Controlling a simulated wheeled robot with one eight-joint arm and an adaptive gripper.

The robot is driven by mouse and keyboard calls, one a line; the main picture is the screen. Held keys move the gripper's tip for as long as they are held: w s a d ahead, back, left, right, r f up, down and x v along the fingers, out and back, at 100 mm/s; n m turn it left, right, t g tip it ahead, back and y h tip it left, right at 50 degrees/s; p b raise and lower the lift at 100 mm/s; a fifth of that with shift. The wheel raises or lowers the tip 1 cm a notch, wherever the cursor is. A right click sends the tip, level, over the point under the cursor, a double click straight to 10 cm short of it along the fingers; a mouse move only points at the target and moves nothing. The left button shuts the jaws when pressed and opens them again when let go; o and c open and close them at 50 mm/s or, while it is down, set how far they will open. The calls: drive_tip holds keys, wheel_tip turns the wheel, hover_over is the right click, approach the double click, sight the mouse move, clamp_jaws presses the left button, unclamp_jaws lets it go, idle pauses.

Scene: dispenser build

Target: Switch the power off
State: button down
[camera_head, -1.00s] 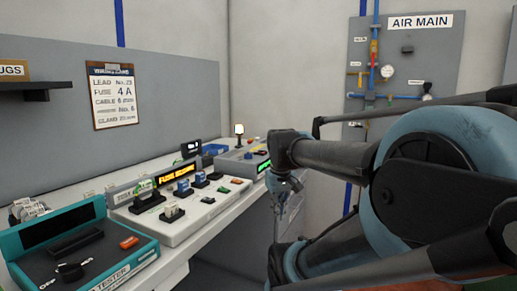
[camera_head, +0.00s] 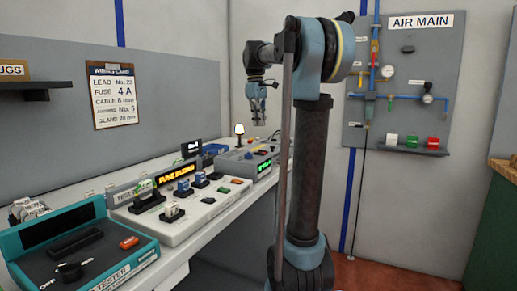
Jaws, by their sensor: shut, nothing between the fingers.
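My gripper (camera_head: 258,121) is shut and empty. It hangs fingers down in the air above the far end of the bench, above and right of the small lamp (camera_head: 239,129). The lamp looks pale white and stands by the grey box with a green display (camera_head: 262,167). A lit amber display (camera_head: 177,173) stands on the white panel (camera_head: 190,222), which carries several small blocks and buttons. The teal tester (camera_head: 85,247) in front has a black rotary knob (camera_head: 70,271) and an orange switch (camera_head: 129,243). I cannot tell which control is the power switch.
A job card (camera_head: 111,95) hangs on the grey back board. Air above the bench's near part is clear.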

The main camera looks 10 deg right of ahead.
wheel_tip(320, 180, up, 2)
drive_tip(key=n, duration=0.1)
hover_over(260, 152)
drive_tip(key=w+a, duration=0.1)
drive_tip(key=a, duration=0.1)
drive_tip(key=shift+w+d+r, duration=0.1)
drive_tip(key=shift+d, duration=0.1)
drive_tip(key=f, duration=0.4)
drive_tip(key=d+f, duration=0.1)
drive_tip(key=f, duration=0.4)
drive_tip(key=s+f, duration=0.1)
drive_tip(key=f, duration=0.4)
drive_tip(key=shift+d, duration=0.2)
